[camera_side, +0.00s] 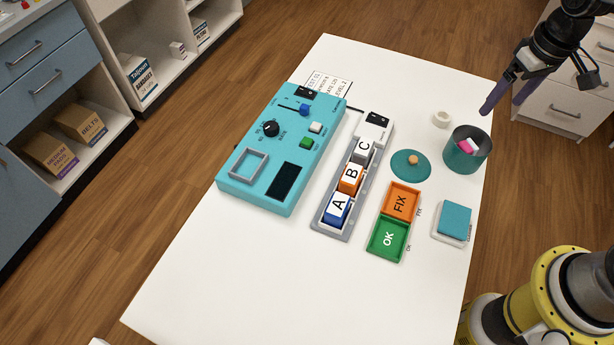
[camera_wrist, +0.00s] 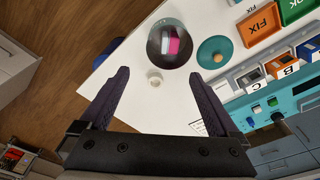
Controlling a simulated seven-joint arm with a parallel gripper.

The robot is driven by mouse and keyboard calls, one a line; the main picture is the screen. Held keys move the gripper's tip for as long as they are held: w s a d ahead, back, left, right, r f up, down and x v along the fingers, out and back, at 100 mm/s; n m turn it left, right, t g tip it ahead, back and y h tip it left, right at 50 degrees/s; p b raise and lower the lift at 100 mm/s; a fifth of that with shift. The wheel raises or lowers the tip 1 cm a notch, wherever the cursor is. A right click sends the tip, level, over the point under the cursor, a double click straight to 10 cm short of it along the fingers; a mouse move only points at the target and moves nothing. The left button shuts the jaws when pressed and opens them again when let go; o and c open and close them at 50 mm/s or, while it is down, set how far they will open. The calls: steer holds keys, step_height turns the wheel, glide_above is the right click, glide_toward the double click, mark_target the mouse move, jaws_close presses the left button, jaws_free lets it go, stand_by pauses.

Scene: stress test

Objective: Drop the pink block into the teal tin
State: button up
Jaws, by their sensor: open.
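The teal tin (camera_side: 476,160) stands open at the right edge of the white table. The pink block (camera_side: 465,146) lies inside the tin, with something white against it. In the wrist view the pink block (camera_wrist: 174,45) shows inside the round mouth of the tin (camera_wrist: 151,50). My gripper (camera_side: 503,104) is open and empty, up and to the right of the tin in the side view. In the wrist view my gripper (camera_wrist: 158,76) has its two dark fingers spread wide apart, with the tin beyond them.
A teal lid with an orange knob (camera_side: 400,170) lies left of the tin. A small white ring (camera_side: 441,119) sits close behind it. Orange FIX (camera_side: 401,200) and green OK (camera_side: 388,239) trays, a lettered block rack (camera_side: 323,223) and a teal panel (camera_side: 233,187) stand further left. The table's front is clear.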

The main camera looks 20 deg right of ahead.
step_height(320, 180, up, 9)
steer(key=s, duration=0.1)
steer(key=shift+s+a+r, duration=0.1)
stand_by(0.5)
steer(key=s+a+r+t, duration=0.2)
steer(key=s, duration=0.4)
steer(key=s+a+r+t, duration=0.1)
steer(key=s+r+t, duration=0.15)
steer(key=s, duration=0.45)
steer(key=s+f, duration=0.4)
steer(key=shift+a, duration=0.2)
steer(key=shift+r, duration=0.1)
